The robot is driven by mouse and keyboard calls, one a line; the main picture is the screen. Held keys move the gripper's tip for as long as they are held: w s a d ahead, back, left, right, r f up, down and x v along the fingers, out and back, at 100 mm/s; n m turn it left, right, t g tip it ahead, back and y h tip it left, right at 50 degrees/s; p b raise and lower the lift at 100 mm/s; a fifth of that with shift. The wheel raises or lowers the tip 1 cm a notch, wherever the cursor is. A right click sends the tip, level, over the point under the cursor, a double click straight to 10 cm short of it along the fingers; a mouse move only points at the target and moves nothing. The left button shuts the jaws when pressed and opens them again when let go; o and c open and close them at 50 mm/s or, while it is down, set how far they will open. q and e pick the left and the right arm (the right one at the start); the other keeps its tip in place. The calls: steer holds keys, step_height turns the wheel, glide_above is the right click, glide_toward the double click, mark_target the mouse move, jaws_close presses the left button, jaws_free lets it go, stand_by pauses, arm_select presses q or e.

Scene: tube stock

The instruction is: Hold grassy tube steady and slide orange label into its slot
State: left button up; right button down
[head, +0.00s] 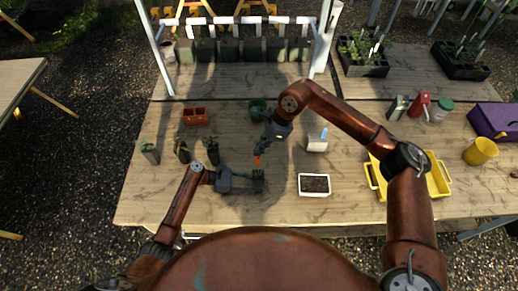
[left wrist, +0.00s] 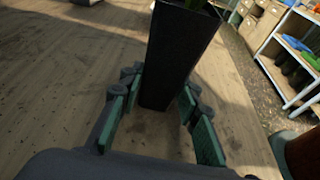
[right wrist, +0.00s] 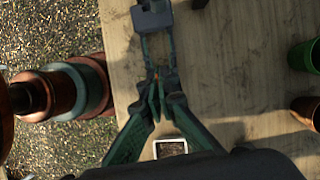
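The grassy tube (head: 259,184) is a dark, narrow square tube with green leaves at its top, upright on the table. In the left wrist view the tube (left wrist: 178,55) stands between the fingers of my left gripper (left wrist: 160,92), whose tips sit close against its two sides. My left gripper also shows in the head view (head: 249,181). My right gripper (head: 262,146) is above and behind the tube, shut on the orange label (head: 257,160), which points down near the tube's top. In the right wrist view my right gripper (right wrist: 157,80) hides most of the label. The slot is hidden.
Several other plant tubes (head: 182,151) stand to the left, with a terracotta pot block (head: 195,117) behind. A green pot (head: 257,107) and a white box (head: 317,144) stand near my right gripper. A white soil tray (head: 314,194) and a yellow tray (head: 442,184) are to the right.

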arm_select(q)
steer(key=shift+c, duration=1.4)
arm_select(e)
steer(key=shift+f, duration=0.1)
steer(key=shift+d+f+m, duration=0.1)
steer(key=shift+f+m, duration=0.1)
steer(key=shift+m, duration=0.4)
steer(key=shift+f, duration=1.15)
steer(key=shift+f, duration=0.5)
steer(key=shift+f, duration=2.55)
steer(key=shift+f, duration=0.2)
steer(key=c, duration=2.7)
jaws_free()
